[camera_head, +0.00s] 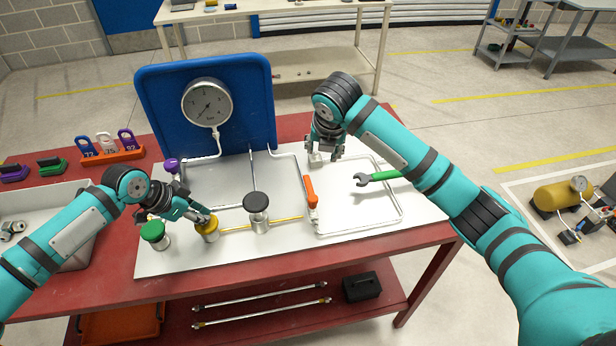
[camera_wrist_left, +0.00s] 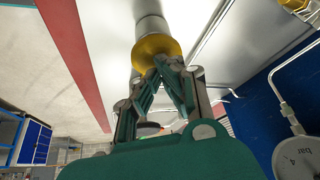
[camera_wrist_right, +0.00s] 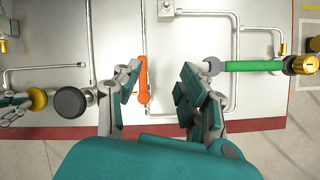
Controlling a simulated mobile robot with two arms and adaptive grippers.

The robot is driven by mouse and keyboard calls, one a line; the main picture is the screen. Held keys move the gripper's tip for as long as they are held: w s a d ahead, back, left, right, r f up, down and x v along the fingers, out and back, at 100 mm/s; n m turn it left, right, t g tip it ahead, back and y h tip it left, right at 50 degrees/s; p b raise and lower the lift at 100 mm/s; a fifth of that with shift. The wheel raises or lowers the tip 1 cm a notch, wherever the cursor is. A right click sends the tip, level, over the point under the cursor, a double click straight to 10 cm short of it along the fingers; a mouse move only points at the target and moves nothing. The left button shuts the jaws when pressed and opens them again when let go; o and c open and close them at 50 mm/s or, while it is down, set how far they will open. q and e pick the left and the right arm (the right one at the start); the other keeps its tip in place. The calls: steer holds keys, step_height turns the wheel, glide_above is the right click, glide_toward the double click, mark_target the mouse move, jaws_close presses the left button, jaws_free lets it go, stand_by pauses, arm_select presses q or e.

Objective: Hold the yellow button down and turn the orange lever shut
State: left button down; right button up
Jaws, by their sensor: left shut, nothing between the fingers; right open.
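The yellow button (camera_head: 208,230) stands on the white panel between a green button (camera_head: 154,233) and a black knob (camera_head: 256,203). My left gripper (camera_head: 205,216) is shut, with its fingertips at the yellow button's top; in the left wrist view the tips (camera_wrist_left: 168,62) meet the yellow cap (camera_wrist_left: 155,50). How far the cap is pressed I cannot tell. The orange lever (camera_head: 310,191) sits on a pipe right of the black knob. My right gripper (camera_head: 318,158) is open above the panel, behind the lever. In the right wrist view the lever (camera_wrist_right: 144,80) shows between its open fingers (camera_wrist_right: 155,78), with nothing gripped.
A gauge (camera_head: 207,102) is on the blue backboard (camera_head: 155,100). A purple knob (camera_head: 171,165) is on the left pipe. A green-handled wrench (camera_head: 385,175) lies right of the lever. White pipes (camera_head: 350,232) loop over the panel's right half. A grey bin is at the left.

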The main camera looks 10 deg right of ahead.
mark_target(307, 180)
steer(key=s+a+n, duration=0.3)
steer(key=n, duration=0.1)
steer(key=shift+g, duration=0.4)
steer(key=x, duration=1.2)
steer(key=shift+w+a, duration=0.2)
steer(key=shift+a, duration=0.05)
steer(key=shift+c, duration=0.5)
steer(key=shift+r, duration=0.1)
jaws_close()
